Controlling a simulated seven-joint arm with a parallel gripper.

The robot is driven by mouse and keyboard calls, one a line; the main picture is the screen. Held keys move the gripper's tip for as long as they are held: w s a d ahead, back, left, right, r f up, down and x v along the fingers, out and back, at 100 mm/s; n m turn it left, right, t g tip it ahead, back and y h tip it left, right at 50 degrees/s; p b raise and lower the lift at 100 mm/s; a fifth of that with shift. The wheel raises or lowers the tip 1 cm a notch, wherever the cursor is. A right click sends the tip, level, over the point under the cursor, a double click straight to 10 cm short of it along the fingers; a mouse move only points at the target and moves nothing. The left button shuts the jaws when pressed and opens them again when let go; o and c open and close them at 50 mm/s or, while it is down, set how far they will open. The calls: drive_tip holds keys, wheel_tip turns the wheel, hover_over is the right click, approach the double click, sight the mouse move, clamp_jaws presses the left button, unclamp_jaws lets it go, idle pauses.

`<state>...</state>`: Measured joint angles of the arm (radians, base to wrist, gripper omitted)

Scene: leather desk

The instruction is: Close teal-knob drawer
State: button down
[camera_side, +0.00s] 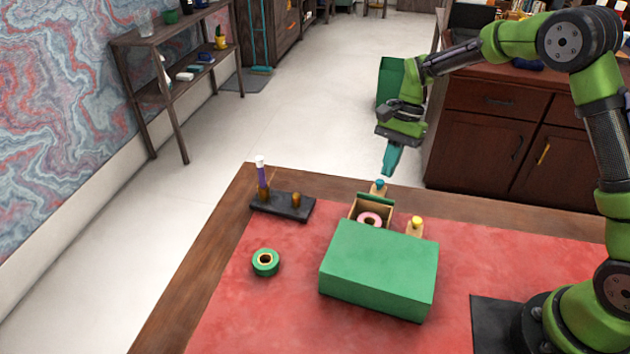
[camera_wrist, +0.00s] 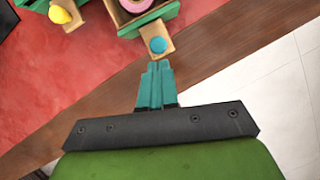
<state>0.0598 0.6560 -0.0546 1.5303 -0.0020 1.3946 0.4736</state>
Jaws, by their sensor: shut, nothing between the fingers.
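The green box (camera_side: 380,265) sits on the red desk mat. Its teal-knob drawer (camera_side: 359,206) is pulled out at the back edge, toward the desk's far side. The teal knob (camera_side: 379,184) is on the drawer's front; in the wrist view the knob (camera_wrist: 158,45) lies just beyond my fingertips. A pink ring (camera_side: 370,219) lies inside the open drawer. My gripper (camera_side: 388,173) is shut and empty, pointing down, just above and beside the teal knob. I cannot tell whether the fingertips touch the drawer front.
A yellow-knob drawer front (camera_side: 415,228) shows beside the open drawer, also at the upper left in the wrist view (camera_wrist: 62,14).

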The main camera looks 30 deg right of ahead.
drive_tip(key=shift+s+a, duration=0.1)
drive_tip(key=shift+a, duration=0.15)
drive_tip(key=s+a, duration=0.5)
drive_tip(key=a, duration=0.2)
drive_tip(key=shift+s+a, duration=0.1)
drive_tip(key=shift+s, duration=0.3)
